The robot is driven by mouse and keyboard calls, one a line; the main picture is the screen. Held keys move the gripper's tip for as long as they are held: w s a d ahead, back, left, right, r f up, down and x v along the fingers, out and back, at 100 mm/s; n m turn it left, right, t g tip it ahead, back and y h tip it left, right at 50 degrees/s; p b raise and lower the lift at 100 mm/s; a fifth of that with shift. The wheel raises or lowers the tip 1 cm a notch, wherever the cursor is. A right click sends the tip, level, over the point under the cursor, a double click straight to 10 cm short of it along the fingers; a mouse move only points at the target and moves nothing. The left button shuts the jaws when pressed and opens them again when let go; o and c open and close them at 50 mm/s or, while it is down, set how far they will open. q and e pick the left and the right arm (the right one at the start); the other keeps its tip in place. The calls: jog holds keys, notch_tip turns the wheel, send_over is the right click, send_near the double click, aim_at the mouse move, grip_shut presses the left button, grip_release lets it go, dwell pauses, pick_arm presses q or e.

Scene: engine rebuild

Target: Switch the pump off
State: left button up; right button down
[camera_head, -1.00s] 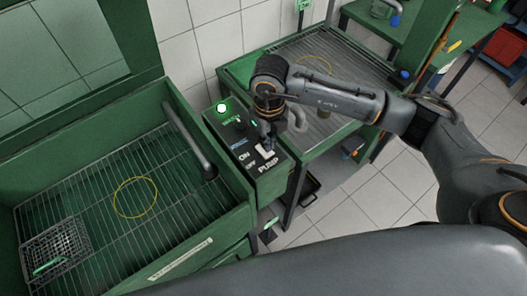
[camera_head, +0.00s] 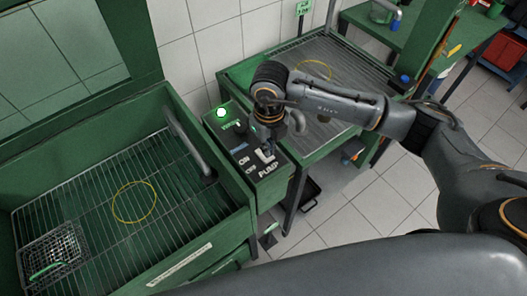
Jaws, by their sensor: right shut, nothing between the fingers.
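The pump control box (camera_head: 222,138) is a dark panel on a green housing between the washing basin and the mesh-topped bench. It carries a lit green lamp (camera_head: 222,112) and the words ON, OFF and PUMP. A pale switch (camera_head: 265,155) sits beside the ON and OFF labels. My right gripper (camera_head: 267,147) points down, right at the switch, and is shut with nothing held. Its fingers partly cover the switch, so I cannot tell clearly whether they touch it or which way it is tipped. My left gripper is not in view.
The green basin (camera_head: 215,235) at the left has a wire grate, a yellow ring (camera_head: 134,201) and a mesh basket (camera_head: 52,256). A grey pipe (camera_head: 190,145) rises beside the box. The mesh-topped bench (camera_head: 235,72) stands behind my right arm. Tiled floor lies at the lower right.

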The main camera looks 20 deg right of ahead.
jog(key=shift+f+b, duration=1.05)
jog(key=shift+f, duration=0.05)
dwell(0.8)
jog(key=shift+r, duration=0.1)
jog(key=shift+w+r+p, duration=0.1)
jog(key=shift+r+p, duration=0.5)
jog(key=shift+r, duration=0.25)
jog(key=shift+r+p, duration=1.25)
jog(key=shift+r, duration=1.35)
